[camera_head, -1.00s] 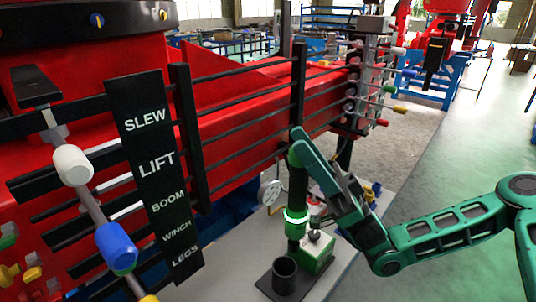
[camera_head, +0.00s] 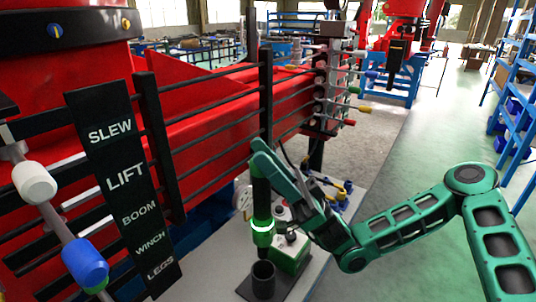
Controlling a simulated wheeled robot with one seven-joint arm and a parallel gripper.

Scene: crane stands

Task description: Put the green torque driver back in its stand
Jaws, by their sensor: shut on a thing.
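My gripper (camera_head: 262,216) points straight down at the end of my green arm, in the middle of the head view. It is shut on the green torque driver (camera_head: 262,238), which hangs roughly upright below it with a bright ring near its top. The fingertips are too small and dark to make out. The stand (camera_head: 263,284) is a black cup on a flat black base. The driver's lower end is just above the cup's mouth and nearly in line with it in this view. Whether the tip has entered the cup cannot be told.
A round white gauge (camera_head: 243,198) and yellow and blue fittings (camera_head: 340,192) are farther back. Black rails and the red crane (camera_head: 215,130) rise at the left. Open floor (camera_head: 425,130) lies to the right.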

